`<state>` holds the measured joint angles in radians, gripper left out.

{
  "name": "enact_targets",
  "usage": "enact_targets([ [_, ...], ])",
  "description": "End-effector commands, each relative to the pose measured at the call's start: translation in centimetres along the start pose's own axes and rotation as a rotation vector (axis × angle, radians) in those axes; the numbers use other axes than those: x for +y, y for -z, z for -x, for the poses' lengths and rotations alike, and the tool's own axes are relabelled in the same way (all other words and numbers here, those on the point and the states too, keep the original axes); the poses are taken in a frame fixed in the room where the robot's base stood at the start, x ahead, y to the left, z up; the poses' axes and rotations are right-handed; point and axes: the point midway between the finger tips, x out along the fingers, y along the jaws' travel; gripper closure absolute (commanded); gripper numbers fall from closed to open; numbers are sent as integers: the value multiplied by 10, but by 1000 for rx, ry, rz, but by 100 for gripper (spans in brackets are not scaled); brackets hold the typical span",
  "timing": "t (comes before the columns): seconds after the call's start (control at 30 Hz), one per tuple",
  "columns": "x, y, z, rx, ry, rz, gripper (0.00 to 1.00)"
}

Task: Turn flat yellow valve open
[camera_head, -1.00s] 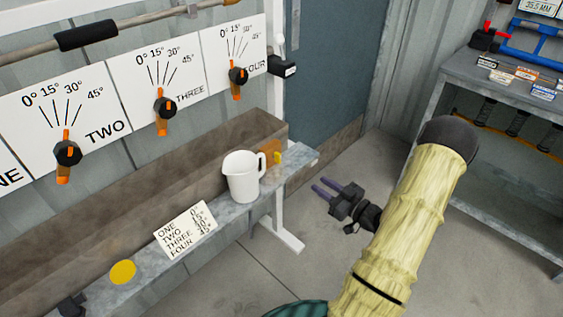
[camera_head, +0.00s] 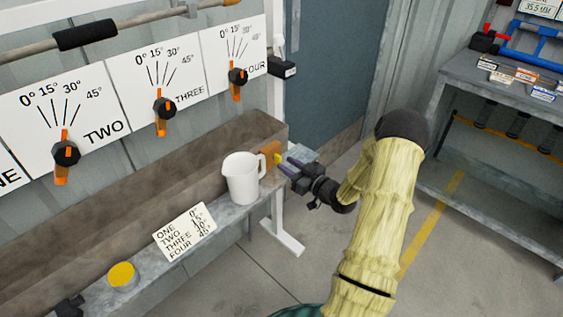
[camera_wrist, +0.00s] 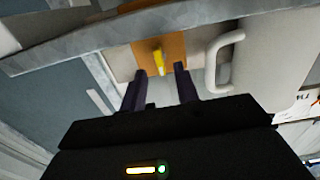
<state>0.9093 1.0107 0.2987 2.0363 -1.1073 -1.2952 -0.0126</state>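The flat yellow valve (camera_wrist: 159,60) stands out from an orange-brown plate (camera_wrist: 175,47) in the wrist view. In the head view the yellow valve (camera_head: 278,158) shows just right of the white pitcher, on the end of the trough. My gripper (camera_wrist: 164,84) is open, its two dark fingers pointing at the plate, with the valve between their lines and a little beyond the tips. No contact with the valve shows. In the head view my gripper (camera_head: 284,166) is at the trough's right end, close to the plate, and its fingertips partly overlap the valve area.
The white pitcher (camera_head: 241,178) stands on the grey ledge (camera_head: 205,228), its handle close beside my gripper. A yellow round item (camera_head: 122,276) and a sign (camera_head: 184,231) lie further left. Orange-handled valves (camera_head: 237,84) line the wall above. Open floor lies to the right.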

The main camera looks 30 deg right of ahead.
Motion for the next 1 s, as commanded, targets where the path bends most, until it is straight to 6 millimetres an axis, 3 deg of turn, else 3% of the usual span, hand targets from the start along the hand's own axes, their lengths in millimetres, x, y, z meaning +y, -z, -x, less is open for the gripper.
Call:
enact_targets([
  [0.2, -1, 0, -30, 1, 2, 0, 69],
  [0.57, 0, 0, -35, 0, 0, -1, 69],
  [0.73, 0, 0, -35, 0, 0, -1, 100],
  [1.0, 0, 0, -34, 0, 0, -7, 100],
])
